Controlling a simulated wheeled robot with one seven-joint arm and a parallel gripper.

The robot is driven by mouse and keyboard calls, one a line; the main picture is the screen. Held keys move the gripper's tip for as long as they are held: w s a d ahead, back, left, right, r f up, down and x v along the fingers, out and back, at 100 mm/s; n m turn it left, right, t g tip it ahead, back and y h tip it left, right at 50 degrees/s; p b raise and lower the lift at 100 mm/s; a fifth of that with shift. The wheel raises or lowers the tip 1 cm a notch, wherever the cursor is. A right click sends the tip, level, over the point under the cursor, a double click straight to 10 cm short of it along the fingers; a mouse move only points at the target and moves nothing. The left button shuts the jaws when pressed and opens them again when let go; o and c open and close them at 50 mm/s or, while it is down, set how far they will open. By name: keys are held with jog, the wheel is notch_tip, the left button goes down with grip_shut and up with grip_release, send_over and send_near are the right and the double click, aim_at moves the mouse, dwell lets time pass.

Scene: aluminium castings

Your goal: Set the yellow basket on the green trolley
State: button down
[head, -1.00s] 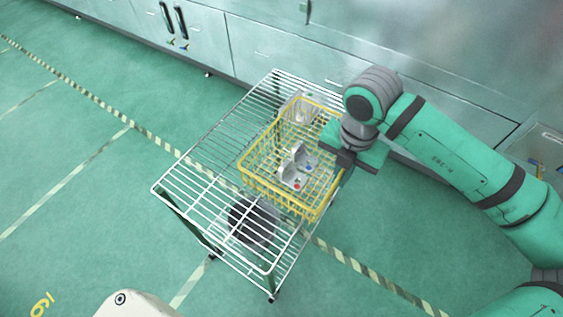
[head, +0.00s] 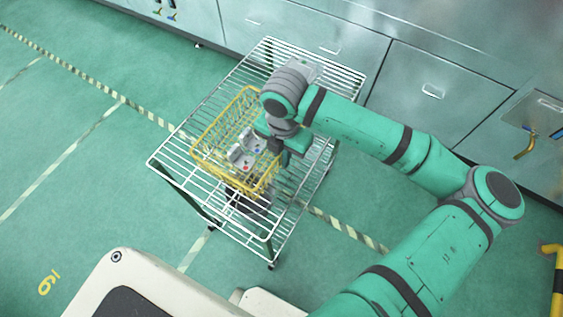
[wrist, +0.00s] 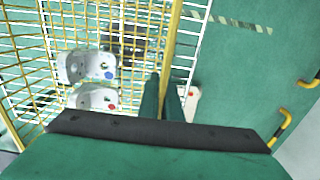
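The yellow basket (head: 213,137) is a wire basket holding pale castings (head: 240,158) with blue and red dots. It is over the wire top of the trolley (head: 176,160), towards its left side; I cannot tell whether it touches the wires. The trolley has a silver wire top and dark green legs. My gripper (head: 283,150) is at the basket's right side. In the wrist view, my gripper's (wrist: 163,98) two green fingers are close together on either side of the yellow basket's rim (wrist: 173,40), shut on it. My wrist hides the basket's far right corner.
A dark round object (head: 247,201) shows below the wire top. Metal cabinets (head: 440,90) line the back. The green floor to the left (head: 70,150) is clear.

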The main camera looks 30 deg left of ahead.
jog(key=shift+a+f, duration=0.2)
jog(key=shift+f, duration=1.55)
jog(key=shift+f, duration=0.15)
jog(key=c, duration=2)
grip_release()
jog(key=shift+s, duration=0.1)
